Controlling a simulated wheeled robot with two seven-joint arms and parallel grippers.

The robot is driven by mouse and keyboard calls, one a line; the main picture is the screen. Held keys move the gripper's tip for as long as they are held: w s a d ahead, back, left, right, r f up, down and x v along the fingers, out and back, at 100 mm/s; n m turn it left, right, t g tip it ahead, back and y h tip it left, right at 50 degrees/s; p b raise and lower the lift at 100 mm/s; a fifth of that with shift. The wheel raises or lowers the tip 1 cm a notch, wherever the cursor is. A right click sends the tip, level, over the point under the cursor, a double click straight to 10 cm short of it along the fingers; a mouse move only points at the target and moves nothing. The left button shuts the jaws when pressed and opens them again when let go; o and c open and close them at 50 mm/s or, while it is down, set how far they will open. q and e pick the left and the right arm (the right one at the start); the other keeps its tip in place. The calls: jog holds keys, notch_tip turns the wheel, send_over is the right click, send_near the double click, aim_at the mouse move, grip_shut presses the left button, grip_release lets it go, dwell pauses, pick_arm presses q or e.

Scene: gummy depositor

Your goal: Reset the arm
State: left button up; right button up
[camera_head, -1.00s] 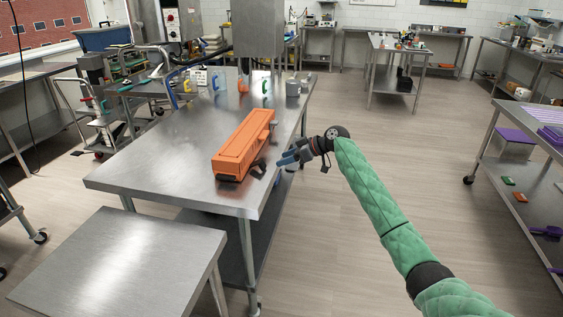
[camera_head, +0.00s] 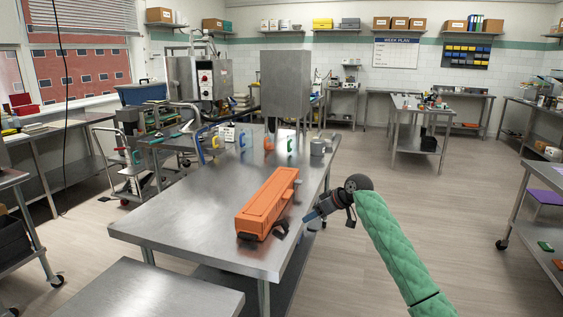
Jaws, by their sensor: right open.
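My right arm, in a green quilted sleeve, comes in from the lower right. Its gripper (camera_head: 312,216) hangs at the right edge of the steel table, beside the orange depositor (camera_head: 266,205). The gripper is open and I see nothing held in it. The depositor is a long orange box lying on the steel table (camera_head: 180,224), with small dark parts at its near end. My left gripper is not in view.
Several coloured-handled items and a grey pot (camera_head: 317,147) stand at the table's far end. A lower steel table (camera_head: 150,292) stands in front. The floor to the right is clear up to a shelf unit (camera_head: 515,215) at the right edge.

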jog(key=s+r+m+t+h, duration=0.1)
jog(key=s+r+t+h, duration=0.1)
jog(key=s+r+t, duration=0.3)
jog(key=s+f+m+g+h, duration=0.1)
jog(key=s+f+m+h, duration=0.1)
jog(key=s, duration=0.5)
jog(key=s+f+m+g, duration=0.1)
jog(key=s+f+g, duration=0.1)
jog(key=s+f, duration=0.9)
jog(key=s+d+f+m+g+h, duration=0.1)
jog(key=s+f, duration=1)
jog(key=s, duration=1.3)
jog(key=s+d+f+m+g+h, duration=0.1)
jog(key=s+f+m+g, duration=0.1)
jog(key=s+f, duration=0.9)
jog(key=s+g, duration=0.1)
jog(key=s, duration=0.5)
jog(key=shift+s+d+f+g+p, duration=0.2)
jog(key=shift+s+g+p, duration=0.1)
jog(key=shift+p, duration=0.1)
